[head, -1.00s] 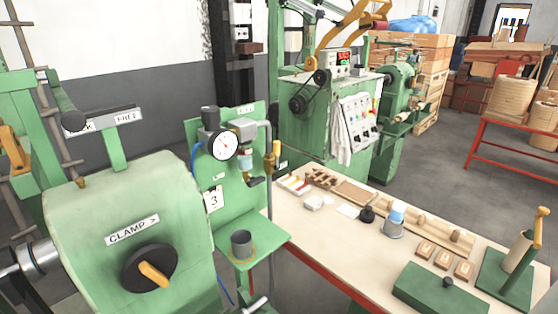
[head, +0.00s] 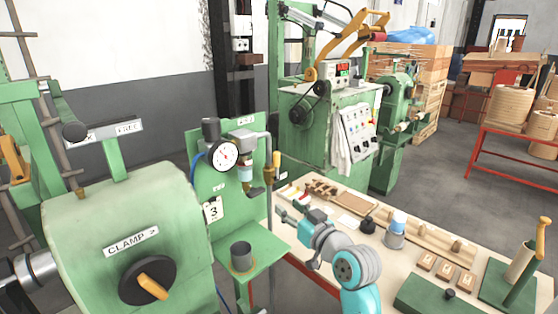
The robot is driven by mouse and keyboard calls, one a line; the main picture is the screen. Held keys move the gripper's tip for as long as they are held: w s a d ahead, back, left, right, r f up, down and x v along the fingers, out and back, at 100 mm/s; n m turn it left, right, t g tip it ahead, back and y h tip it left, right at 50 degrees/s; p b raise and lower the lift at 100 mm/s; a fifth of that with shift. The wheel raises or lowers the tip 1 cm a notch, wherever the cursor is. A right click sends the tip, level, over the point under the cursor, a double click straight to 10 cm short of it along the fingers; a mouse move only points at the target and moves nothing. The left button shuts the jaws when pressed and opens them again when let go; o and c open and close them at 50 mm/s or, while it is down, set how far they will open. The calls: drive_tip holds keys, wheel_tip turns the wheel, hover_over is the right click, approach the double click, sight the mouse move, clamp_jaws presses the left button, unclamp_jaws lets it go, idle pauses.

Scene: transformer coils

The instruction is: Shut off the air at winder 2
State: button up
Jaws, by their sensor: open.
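A green air panel (head: 204,180) stands left of centre, with a round white pressure gauge (head: 224,155), a regulator with a black knob (head: 211,130) and a tag reading 3 (head: 212,210). A pipe beside it carries a yellow part (head: 276,160), and a dark lever-like part (head: 254,191) sits below the fittings. I cannot tell which of these is the shut-off valve. I see no tag reading 2. My gripper (head: 283,210) is open and empty, right of the panel and apart from it, over the bench's left end in the picture.
A green winder housing marked CLAMP (head: 90,215) with a black knob (head: 135,283) fills the left front. A grey cup (head: 241,256) stands on the panel's shelf (head: 268,249). The bench (head: 385,265) holds a bottle (head: 396,230), wooden blocks and tools. Another green machine (head: 310,135) stands behind.

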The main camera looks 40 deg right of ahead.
drive_tip(key=n, duration=0.1)
approach(279, 157)
drive_tip(key=x, duration=0.9)
drive_tip(key=shift+w, duration=0.4)
clamp_jaws()
